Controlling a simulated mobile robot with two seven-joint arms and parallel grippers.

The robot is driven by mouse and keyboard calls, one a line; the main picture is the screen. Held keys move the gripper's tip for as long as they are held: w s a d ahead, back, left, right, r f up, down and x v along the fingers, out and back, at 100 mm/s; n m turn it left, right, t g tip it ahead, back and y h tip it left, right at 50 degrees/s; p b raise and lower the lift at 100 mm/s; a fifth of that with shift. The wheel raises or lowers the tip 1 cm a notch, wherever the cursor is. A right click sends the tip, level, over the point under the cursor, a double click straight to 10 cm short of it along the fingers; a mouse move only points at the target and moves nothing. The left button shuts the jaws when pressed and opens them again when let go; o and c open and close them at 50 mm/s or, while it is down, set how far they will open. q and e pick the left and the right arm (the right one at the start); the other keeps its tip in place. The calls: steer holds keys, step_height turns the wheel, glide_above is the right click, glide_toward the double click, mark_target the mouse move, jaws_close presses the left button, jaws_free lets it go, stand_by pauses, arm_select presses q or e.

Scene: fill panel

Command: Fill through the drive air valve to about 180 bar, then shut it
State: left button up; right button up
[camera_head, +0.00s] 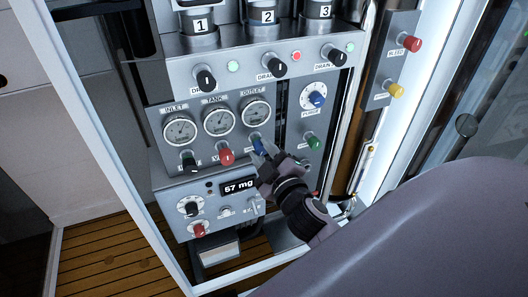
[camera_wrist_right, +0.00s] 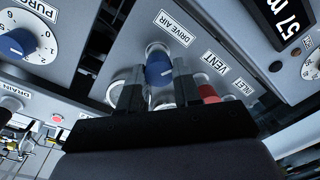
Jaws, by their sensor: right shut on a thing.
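The drive air valve is a blue knob (camera_head: 257,142) below the OUTLET gauge on the grey panel. It shows large in the right wrist view (camera_wrist_right: 160,68), under the label DRIVE AIR. My right gripper (camera_head: 264,151) is shut on this knob, with one finger on each side of it in the wrist view (camera_wrist_right: 157,80). The red VENT knob (camera_head: 226,157) and a dark green inlet knob (camera_head: 189,160) are to its left. The INLET (camera_head: 180,129), TANK (camera_head: 219,121) and OUTLET (camera_head: 255,114) gauges have needles too small to read surely. My left gripper is out of view.
A display (camera_head: 238,186) reads 57 mg below the valves. The PURGE dial (camera_head: 317,98) and a green knob (camera_head: 312,142) lie to the right. Three black DRAIN knobs (camera_head: 274,65) sit above.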

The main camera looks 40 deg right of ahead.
steer(key=shift+n, duration=0.8)
steer(key=o, duration=1.1)
steer(key=shift+c, duration=0.2)
steer(key=shift+s+a, duration=0.1)
steer(key=shift+s, duration=0.35)
steer(key=s+a+b, duration=0.1)
steer(key=s, duration=0.5)
steer(key=shift+a+r+b, duration=0.15)
steer(key=shift+r+b, duration=0.05)
steer(key=shift+b, duration=0.2)
